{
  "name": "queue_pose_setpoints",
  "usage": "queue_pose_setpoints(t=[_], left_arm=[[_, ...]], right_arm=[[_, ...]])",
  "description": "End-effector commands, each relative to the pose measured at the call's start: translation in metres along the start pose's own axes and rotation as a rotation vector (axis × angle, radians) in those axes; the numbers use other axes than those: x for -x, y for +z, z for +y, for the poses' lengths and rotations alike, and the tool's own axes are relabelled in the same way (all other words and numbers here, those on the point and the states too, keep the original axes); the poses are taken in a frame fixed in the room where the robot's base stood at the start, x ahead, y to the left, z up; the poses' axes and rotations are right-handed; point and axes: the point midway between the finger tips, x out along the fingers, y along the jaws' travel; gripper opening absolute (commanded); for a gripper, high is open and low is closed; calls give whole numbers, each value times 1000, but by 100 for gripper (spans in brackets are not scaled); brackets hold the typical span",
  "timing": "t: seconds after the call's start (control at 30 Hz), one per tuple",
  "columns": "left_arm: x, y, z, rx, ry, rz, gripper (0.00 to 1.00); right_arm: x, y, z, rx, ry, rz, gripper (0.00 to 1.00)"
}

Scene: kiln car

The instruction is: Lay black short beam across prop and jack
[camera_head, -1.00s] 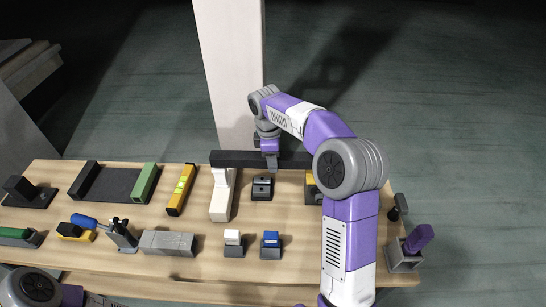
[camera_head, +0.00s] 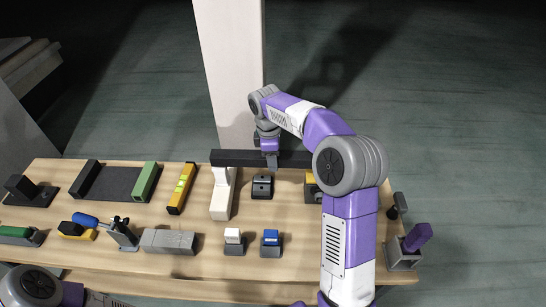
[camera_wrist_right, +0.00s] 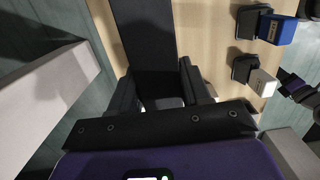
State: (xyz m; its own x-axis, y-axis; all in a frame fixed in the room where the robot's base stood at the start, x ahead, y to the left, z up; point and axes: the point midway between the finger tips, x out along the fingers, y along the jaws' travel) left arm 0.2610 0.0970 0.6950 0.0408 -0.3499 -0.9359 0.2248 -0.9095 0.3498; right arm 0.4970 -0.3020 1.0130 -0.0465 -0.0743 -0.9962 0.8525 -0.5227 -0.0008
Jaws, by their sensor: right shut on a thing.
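The black short beam (camera_head: 238,158) lies level, left to right, at the far edge of the table. My right gripper (camera_head: 271,162) is shut on it near its middle. In the right wrist view the beam (camera_wrist_right: 146,40) runs up between my fingers (camera_wrist_right: 157,92). The white prop (camera_head: 222,196) stands under the beam's left part; I cannot tell whether they touch. A yellow and dark thing (camera_head: 311,188), perhaps the jack, is below the beam's right end and partly hidden by my right arm. My left gripper is out of view.
A pale pillar (camera_head: 232,80) rises behind the table. A dark block (camera_head: 262,187) lies between prop and arm. A yellow level (camera_head: 181,188), grey block (camera_head: 168,241), and holders with white (camera_head: 232,236) and blue (camera_head: 270,238) blocks crowd the wooden table (camera_head: 205,264).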

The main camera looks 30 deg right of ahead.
Motion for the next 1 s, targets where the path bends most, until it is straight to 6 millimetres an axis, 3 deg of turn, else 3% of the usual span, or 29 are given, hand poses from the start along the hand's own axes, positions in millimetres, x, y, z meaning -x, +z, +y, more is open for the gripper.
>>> queue_pose_setpoints(t=[1.0], left_arm=[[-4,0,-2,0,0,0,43]], right_arm=[[-8,-1,0,0,3,2,0]])
